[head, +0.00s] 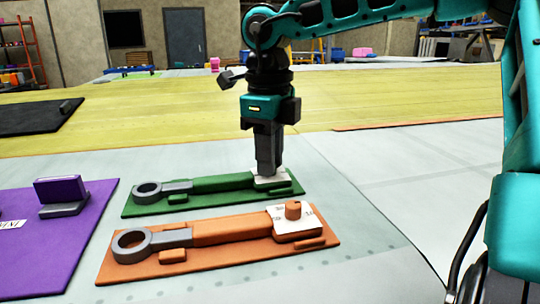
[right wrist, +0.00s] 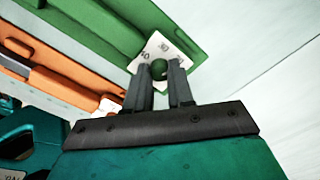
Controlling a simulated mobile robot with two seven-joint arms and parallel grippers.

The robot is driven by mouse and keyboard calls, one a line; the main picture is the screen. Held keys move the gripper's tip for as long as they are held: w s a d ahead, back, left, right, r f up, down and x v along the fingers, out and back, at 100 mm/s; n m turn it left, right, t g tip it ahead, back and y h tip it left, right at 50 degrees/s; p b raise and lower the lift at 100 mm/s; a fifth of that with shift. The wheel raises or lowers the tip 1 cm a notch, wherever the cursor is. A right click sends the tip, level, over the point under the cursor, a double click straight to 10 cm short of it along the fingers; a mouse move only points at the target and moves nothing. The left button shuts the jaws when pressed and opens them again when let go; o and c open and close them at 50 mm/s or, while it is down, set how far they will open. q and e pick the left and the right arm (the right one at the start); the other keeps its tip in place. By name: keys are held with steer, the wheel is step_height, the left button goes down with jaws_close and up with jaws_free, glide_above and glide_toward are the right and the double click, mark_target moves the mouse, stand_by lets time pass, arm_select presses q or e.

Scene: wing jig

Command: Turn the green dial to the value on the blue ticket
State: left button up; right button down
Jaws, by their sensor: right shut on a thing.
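The green torque-wrench-shaped tool lies on a green base plate (head: 140,208), with its grey ring end to the left. Its white dial card (head: 262,181) is at the right end, under my right gripper (head: 268,170). In the right wrist view, the green knob (right wrist: 159,68) sits on the white card (right wrist: 150,50) between the fingertips of my right gripper (right wrist: 160,75), which is shut on it. Printed marks on the card are partly hidden and too small to read. I see no blue ticket in either view. My left gripper is not in view.
An orange tool on an orange plate (head: 115,272), with its own orange knob (head: 293,210) and white dial, lies just in front. A purple mat (head: 85,230) with a purple block (head: 60,188) is at left. A dark mat (head: 40,117) lies behind it. The pale surface at right is clear.

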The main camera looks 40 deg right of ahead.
steer(key=c, duration=1)
jaws_free()
steer(key=shift+o, duration=0.2)
step_height(320, 180, up, 13)
steer(key=p, duration=0.2)
steer(key=shift+a, duration=0.15)
